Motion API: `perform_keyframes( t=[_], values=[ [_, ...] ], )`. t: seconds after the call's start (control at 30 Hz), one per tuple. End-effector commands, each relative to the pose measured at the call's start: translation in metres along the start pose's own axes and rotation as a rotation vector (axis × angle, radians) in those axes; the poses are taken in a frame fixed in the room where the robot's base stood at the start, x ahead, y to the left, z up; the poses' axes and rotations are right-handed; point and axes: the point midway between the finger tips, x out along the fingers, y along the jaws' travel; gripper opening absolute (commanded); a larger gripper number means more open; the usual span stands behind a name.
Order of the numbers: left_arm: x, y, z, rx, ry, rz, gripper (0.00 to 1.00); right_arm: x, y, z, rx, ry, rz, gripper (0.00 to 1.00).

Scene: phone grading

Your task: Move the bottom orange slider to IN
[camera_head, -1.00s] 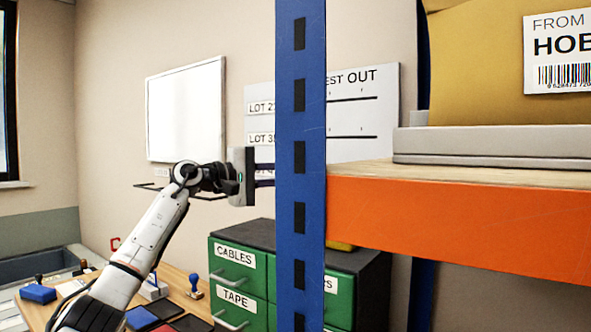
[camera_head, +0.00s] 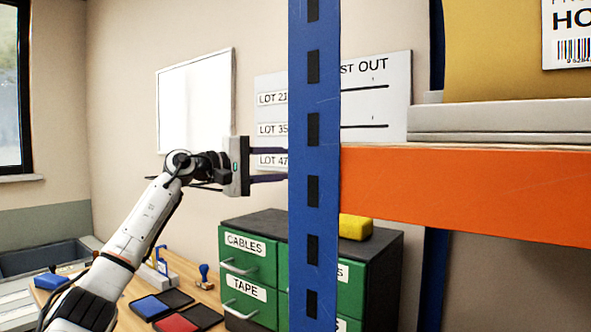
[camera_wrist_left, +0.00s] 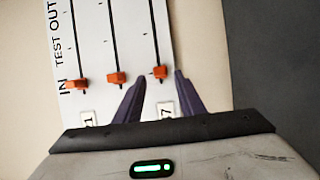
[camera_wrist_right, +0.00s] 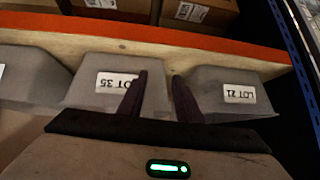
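In the left wrist view the white board (camera_wrist_left: 100,40) appears turned, with IN, TEST and OUT along its left side. The bottom orange slider (camera_wrist_left: 160,72) is on the right-hand track, beside a label ending in 7, level with IN. The other two orange sliders (camera_wrist_left: 118,79) (camera_wrist_left: 82,83) are also level with IN. My left gripper (camera_wrist_left: 160,74) is open, its purple fingers either side of the bottom slider with gaps visible; contact is unclear. In the head view my left gripper (camera_head: 270,165) reaches the board (camera_head: 380,110) behind the blue post. My right gripper (camera_wrist_right: 159,74) is open and empty.
The blue post (camera_head: 315,170) and orange shelf beam (camera_head: 460,190) stand in front of the board. Green drawers (camera_head: 250,270) are below. In the right wrist view, grey bins labelled LOT 35 (camera_wrist_right: 85,72) and LOT 21 (camera_wrist_right: 240,75) are near my right gripper.

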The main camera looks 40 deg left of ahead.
Motion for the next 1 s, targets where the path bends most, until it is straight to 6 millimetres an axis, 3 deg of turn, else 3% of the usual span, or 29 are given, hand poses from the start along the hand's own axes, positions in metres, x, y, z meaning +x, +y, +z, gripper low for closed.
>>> perform_keyframes(
  t=[0.2,0.4,1.0],
  values=[
    [-0.045,-0.006,-0.001,0.003,0.004,-0.003,0.36,0.015,-0.004,0.008,-0.011,0.010,-0.010,0.31],
    [-0.067,-0.003,-0.001,0.000,0.003,-0.001,0.36,0.020,-0.010,0.008,-0.015,0.013,-0.020,0.31],
    [-0.071,0.000,0.000,-0.001,0.001,0.000,0.36,0.019,-0.009,0.005,-0.012,0.017,-0.017,0.31]
  ],
)
